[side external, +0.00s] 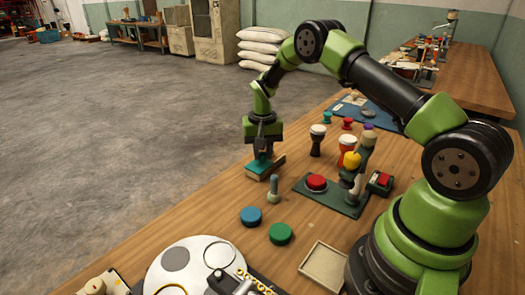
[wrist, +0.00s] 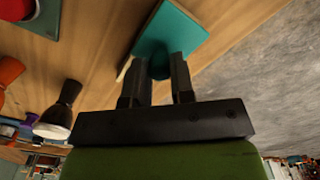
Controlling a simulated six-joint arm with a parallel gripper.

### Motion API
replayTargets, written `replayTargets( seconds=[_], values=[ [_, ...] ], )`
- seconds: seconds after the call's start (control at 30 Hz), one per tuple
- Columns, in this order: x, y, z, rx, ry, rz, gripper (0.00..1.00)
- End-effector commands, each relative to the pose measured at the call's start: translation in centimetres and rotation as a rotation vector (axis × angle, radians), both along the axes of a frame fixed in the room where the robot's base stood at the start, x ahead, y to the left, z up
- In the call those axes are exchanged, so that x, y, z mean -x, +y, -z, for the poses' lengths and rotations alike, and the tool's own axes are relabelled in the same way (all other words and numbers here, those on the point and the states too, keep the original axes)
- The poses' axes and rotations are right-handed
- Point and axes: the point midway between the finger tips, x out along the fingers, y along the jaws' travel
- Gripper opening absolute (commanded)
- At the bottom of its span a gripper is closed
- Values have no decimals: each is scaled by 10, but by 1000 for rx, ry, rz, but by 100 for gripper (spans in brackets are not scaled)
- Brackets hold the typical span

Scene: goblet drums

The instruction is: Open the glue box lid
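The glue box (side external: 262,170) is a small box with a teal lid and a pale lower part, near the table's left edge in the side view. In the wrist view its teal lid (wrist: 176,32) lies just beyond my fingertips, with a pale edge at its left. My gripper (side external: 263,147) is directly over the box, pointing down. In the wrist view my gripper (wrist: 161,70) has its two fingers apart, with a dark rounded knob (wrist: 159,66) between them. I cannot tell whether the fingers press on it. The lid looks to be on the box.
A grey-green peg (side external: 273,188) stands close in front of the box. A red button (side external: 316,183) on a green plate, goblet drums (side external: 317,139), and blue (side external: 251,216) and green (side external: 280,233) discs are nearby. Open floor lies left of the table.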

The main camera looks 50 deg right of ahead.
Motion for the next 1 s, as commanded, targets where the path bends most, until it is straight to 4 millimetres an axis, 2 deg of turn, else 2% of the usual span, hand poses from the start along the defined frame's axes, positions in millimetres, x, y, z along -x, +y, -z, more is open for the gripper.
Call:
replayTargets(
  seconds=[0.17,0.4,0.5,0.83,0.87,0.97,1.0],
  values=[
    [0,-3,0,0,0,2,0],
    [-1,-46,0,1,-1,6,0],
    [0,-57,0,1,-1,3,0],
    [0,-61,-1,1,0,-1,0],
    [0,-61,-1,1,0,-1,25],
    [0,-61,-1,1,1,-1,48],
    [0,-61,0,1,1,-1,48]
  ],
)
